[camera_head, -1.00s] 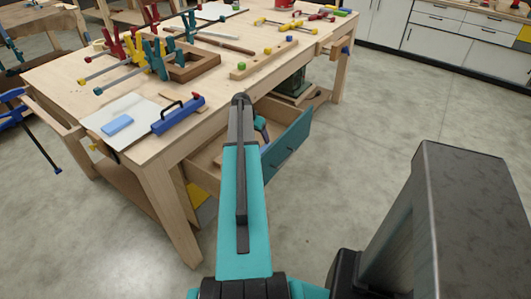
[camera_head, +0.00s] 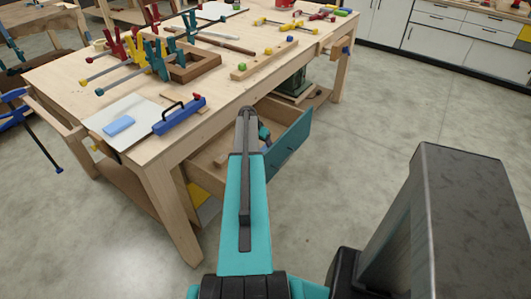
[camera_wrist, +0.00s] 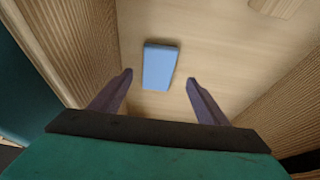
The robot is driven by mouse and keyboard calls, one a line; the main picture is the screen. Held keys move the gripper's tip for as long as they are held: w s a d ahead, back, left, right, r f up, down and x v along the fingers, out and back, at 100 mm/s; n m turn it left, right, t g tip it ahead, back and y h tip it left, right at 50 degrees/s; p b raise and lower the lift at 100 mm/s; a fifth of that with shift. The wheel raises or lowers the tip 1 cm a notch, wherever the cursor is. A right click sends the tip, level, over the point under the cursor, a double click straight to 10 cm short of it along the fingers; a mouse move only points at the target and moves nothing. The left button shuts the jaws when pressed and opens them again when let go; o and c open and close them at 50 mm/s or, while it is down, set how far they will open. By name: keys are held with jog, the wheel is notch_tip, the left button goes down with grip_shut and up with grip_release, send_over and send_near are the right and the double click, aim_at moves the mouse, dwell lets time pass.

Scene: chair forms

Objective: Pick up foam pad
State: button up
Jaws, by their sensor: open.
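A light blue rectangular block, which looks like the foam pad (camera_wrist: 159,65), lies flat on the pale wooden floor of a drawer in the wrist view. My gripper (camera_wrist: 159,77) is open and empty, its dark fingers pointing towards the block's near part. The block appears between the fingertips, with gaps on both sides; the height above it is hard to judge. In the head view my arm hides much of the open drawer (camera_head: 211,152). Another light blue block (camera_head: 118,127) lies on a white sheet on the workbench.
Wooden drawer walls rise left and right in the wrist view, and a wood piece (camera_wrist: 274,7) lies at the top. The workbench (camera_head: 150,147) holds clamps, a wooden frame (camera_head: 197,69) and a blue tool (camera_head: 180,117). Open floor lies to the right.

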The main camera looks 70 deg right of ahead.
aim_at(265, 147)
jog(key=shift+s+d+f+p, duration=0.1)
jog(key=shift+d+f+p, duration=0.4)
jog(key=shift+f, duration=0.2)
jog(key=shift+p+x, duration=0.4)
jog(key=shift+x, duration=1.4)
jog(key=c, duration=1.1)
jog(key=shift+r, duration=0.15)
jog(key=shift+r+b, duration=1.05)
jog(key=shift+r, duration=3.85)
